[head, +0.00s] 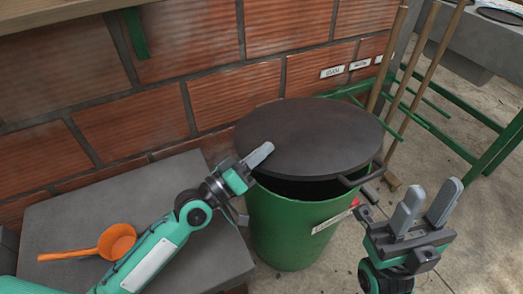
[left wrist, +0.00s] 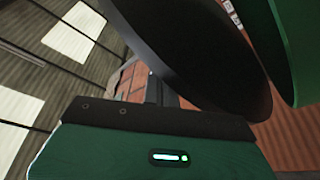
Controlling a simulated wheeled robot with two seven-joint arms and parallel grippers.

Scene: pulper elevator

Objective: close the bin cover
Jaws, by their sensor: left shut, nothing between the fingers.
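The dark round bin cover (head: 310,135) sits over the green bin (head: 290,230) in the head view. It is tilted, with a dark gap between it and the rim at the front. A handle (head: 356,178) sticks out at its right front edge. My left gripper (head: 260,154) is shut and empty at the cover's left edge; I cannot tell whether it touches. In the left wrist view, the cover (left wrist: 200,50) and the green bin (left wrist: 285,45) show close by, and the fingers are hidden. My right gripper (head: 425,205) is open and empty, right of the bin, fingers pointing up.
An orange scoop (head: 117,242) lies on a grey slab (head: 60,215) at left. A brick wall (head: 210,60) stands behind the bin. Wooden poles (head: 420,60) lean at the back right beside a green metal frame (head: 490,150). The floor right of the bin is mostly clear.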

